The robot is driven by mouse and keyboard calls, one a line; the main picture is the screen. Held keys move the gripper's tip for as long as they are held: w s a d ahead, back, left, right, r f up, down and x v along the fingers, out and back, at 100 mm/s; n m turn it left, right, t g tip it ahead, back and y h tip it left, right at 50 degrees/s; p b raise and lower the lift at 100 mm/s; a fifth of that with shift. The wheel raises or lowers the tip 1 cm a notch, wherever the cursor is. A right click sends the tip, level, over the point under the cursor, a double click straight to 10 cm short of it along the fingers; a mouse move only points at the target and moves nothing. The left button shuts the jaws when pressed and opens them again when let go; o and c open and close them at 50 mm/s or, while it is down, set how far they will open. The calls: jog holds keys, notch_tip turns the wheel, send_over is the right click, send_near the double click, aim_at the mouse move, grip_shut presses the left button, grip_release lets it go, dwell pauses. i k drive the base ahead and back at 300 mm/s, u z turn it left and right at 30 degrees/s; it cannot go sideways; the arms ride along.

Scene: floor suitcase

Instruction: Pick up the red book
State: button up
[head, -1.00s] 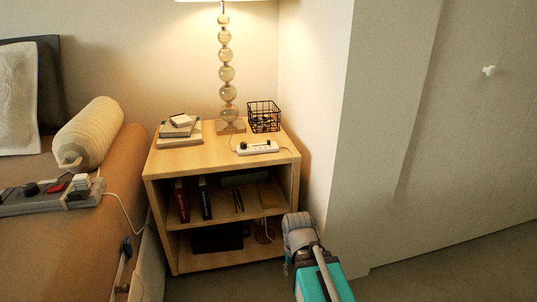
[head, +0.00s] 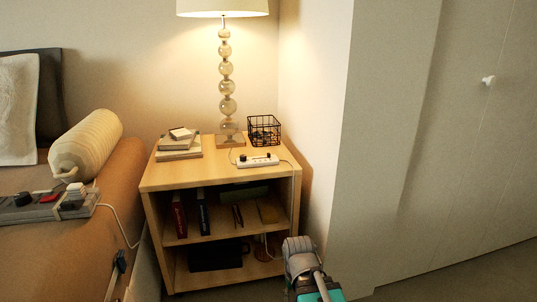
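The red book (head: 179,215) stands upright at the left end of the nightstand's upper shelf, with its spine facing out. A dark blue book (head: 203,212) stands just to its right, a small gap apart. The wooden nightstand (head: 160,179) is open at the front. My arm shows at the bottom, right of the nightstand and well away from the red book. My gripper's fingers cannot be made out, so whether it is open or shut does not show.
Other items stand farther right on that shelf, and a dark box (head: 215,255) lies below. The top holds a lamp (head: 227,105), stacked books (head: 179,147), a power strip (head: 257,160) and a wire basket (head: 264,129). A bed (head: 60,245) is at left, a wall at right.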

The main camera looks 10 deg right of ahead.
aim_at(178, 204)
jog(key=z, duration=1.25)
jog(key=i, duration=0.3)
jog(key=u, duration=1.55)
jog(key=i, duration=0.4)
jog(key=z, duration=0.05)
